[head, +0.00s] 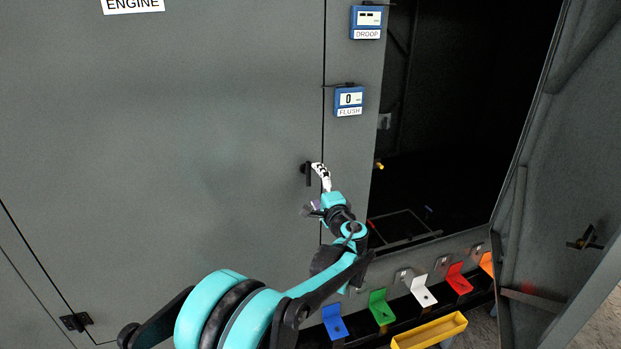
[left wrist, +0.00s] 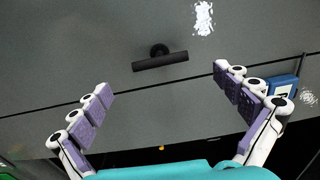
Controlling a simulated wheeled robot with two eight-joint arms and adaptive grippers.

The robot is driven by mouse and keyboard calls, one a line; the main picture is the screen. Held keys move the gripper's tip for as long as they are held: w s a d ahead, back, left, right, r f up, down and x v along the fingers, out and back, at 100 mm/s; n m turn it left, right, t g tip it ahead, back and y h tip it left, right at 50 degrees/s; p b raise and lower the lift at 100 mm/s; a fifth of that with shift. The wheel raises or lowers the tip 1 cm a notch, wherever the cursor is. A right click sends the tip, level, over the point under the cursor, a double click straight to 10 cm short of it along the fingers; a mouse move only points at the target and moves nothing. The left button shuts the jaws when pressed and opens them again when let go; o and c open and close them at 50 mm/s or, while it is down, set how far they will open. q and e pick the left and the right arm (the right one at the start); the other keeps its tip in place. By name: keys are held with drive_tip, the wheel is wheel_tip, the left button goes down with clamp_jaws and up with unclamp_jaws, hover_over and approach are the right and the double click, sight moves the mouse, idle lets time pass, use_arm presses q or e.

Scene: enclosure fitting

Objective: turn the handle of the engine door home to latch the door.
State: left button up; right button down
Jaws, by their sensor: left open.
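The grey engine door (head: 200,150) carries an ENGINE label (head: 133,5) and lies about flush with the panel beside it, along a dark seam. Its black handle (head: 308,174) is near the seam and points down, about parallel to it. In the left wrist view the handle (left wrist: 160,61) is a dark bar on a round pivot, just beyond and between the fingertips. My left gripper (head: 316,189) is open and empty, close to the handle; its spread purple-padded fingers also show in the left wrist view (left wrist: 163,80). My right gripper is not in view.
Blue DROOP (head: 367,22) and FLUSH (head: 349,101) gauges sit right of the seam. Farther right is a dark open compartment with its door (head: 570,170) swung out. Coloured tabs, including a green one (head: 381,307), and a yellow tray (head: 429,331) are low down.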

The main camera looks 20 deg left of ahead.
use_arm(q)
drive_tip(key=v, duration=0.5)
drive_tip(key=s+a+f+n+g+h+b, duration=0.1)
drive_tip(key=s+a+f+n+g+b, duration=0.3)
drive_tip(key=s, duration=0.4)
drive_tip(key=s+a+f+n+g+h+b, duration=0.1)
drive_tip(key=s+a+f+n+h, duration=0.1)
drive_tip(key=s+a+f, duration=0.45)
drive_tip(key=s+d+f+n+g+h+b, duration=0.1)
drive_tip(key=s+d+f+h, duration=0.1)
drive_tip(key=s+f, duration=0.3)
drive_tip(key=s+d+f+n+g+h+b, duration=0.1)
drive_tip(key=s+d+f, duration=0.3)
drive_tip(key=s, duration=0.6)
drive_tip(key=s+d+f+n+h+b, duration=0.3)
drive_tip(key=s+f+h, duration=0.1)
drive_tip(key=s, duration=0.4)
drive_tip(key=shift+s+d+f+g, duration=0.15)
drive_tip(key=shift+d+f+g, duration=0.25)
drive_tip(key=shift+f, duration=0.4)
